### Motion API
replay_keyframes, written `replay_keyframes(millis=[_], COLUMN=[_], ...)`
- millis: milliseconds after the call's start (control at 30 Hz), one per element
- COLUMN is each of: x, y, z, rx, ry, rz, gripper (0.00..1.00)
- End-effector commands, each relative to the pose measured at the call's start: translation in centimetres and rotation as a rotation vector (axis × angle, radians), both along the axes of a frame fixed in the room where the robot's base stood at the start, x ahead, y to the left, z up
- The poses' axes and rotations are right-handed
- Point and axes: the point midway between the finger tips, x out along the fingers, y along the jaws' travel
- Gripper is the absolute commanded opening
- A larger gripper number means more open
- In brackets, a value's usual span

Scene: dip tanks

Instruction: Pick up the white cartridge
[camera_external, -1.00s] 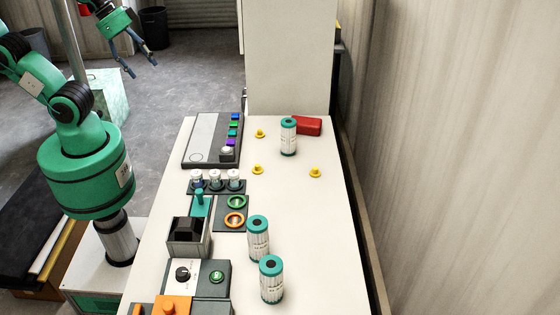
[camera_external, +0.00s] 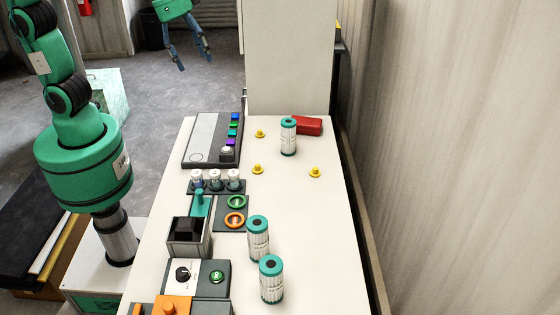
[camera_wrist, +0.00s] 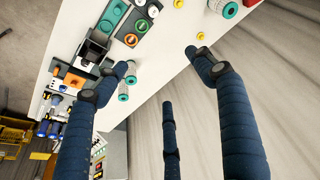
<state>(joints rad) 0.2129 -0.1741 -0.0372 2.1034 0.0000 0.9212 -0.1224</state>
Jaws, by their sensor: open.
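Three white pleated cartridges with teal ends stand upright on the bench in the external view: one at the back (camera_external: 288,138), one nearer the front (camera_external: 258,240) and one at the front (camera_external: 271,281). I cannot tell which one the task means. My gripper (camera_external: 196,63) is open and empty, up beyond the bench's far left side, apart from all of them. In the wrist view its blue fingers (camera_wrist: 160,62) are spread. One cartridge shows at the top right there (camera_wrist: 229,8); two others are by the left finger, partly hidden.
A white pillar (camera_external: 290,60) rises at the bench's back end. A red block (camera_external: 309,125) lies beside the back cartridge, with yellow knobs (camera_external: 315,172) nearby. Control panels, vials (camera_external: 215,180) and a dark-topped box (camera_external: 188,235) line the left side.

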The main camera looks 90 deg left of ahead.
Motion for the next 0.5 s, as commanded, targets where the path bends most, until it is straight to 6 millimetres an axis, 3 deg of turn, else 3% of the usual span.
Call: replay_keyframes(millis=[500], x=[10.4], y=[-9.6], z=[-2.4], rx=[0.005], ry=[0.086], rz=[-0.051], gripper=[0.69])
